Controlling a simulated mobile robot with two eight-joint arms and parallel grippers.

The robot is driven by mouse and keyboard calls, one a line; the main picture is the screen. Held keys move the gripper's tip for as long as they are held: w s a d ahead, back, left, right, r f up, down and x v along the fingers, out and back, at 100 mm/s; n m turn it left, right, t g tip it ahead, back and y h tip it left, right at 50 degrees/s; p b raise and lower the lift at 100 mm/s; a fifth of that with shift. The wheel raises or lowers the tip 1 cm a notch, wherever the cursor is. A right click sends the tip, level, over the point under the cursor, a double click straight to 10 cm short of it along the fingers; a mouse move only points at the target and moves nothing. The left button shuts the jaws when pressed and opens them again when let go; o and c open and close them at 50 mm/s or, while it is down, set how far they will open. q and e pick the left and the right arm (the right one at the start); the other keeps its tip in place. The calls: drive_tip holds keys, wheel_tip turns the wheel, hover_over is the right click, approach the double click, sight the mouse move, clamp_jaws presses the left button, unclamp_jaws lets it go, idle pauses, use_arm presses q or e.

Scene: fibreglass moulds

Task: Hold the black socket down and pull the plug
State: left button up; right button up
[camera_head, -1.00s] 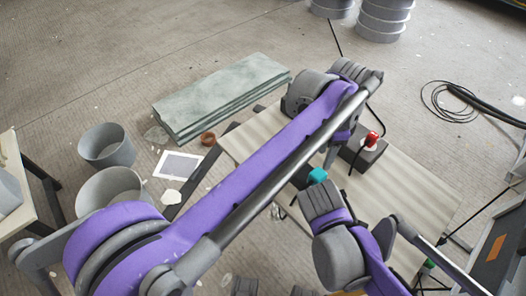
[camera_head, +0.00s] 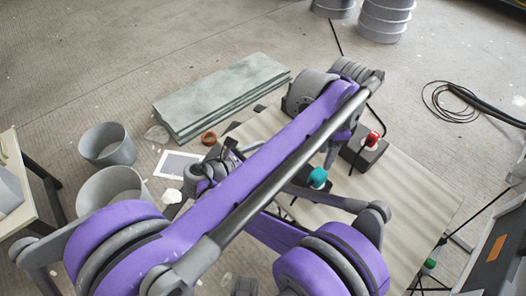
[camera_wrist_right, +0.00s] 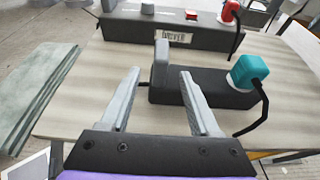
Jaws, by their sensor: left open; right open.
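The black socket (camera_wrist_right: 205,88) is a low dark block with an upright piece at its left end. It lies on a pale board. A teal plug (camera_wrist_right: 248,70) with a black cord sits at its right end; the plug also shows in the head view (camera_head: 318,178). My right gripper (camera_wrist_right: 160,78) is open in front of the socket, its fingertips close to the upright piece; contact cannot be told. My left gripper (camera_head: 331,153) is open, its fingers pointing down near the teal plug and a dark box. My left arm hides much of the socket in the head view.
The dark labelled box (camera_wrist_right: 170,30) with a red plug (camera_wrist_right: 230,10) stands behind the socket. The pale board (camera_head: 420,195) is clear at right. Green-grey slabs (camera_head: 222,95), buckets (camera_head: 105,145) and a coiled cable (camera_head: 450,100) lie around on the floor.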

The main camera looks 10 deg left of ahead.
drive_tip(key=x, duration=1)
drive_tip(key=shift+w+d+f, duration=0.1)
drive_tip(key=shift+w+d, duration=0.05)
clamp_jaws()
idle(1.1)
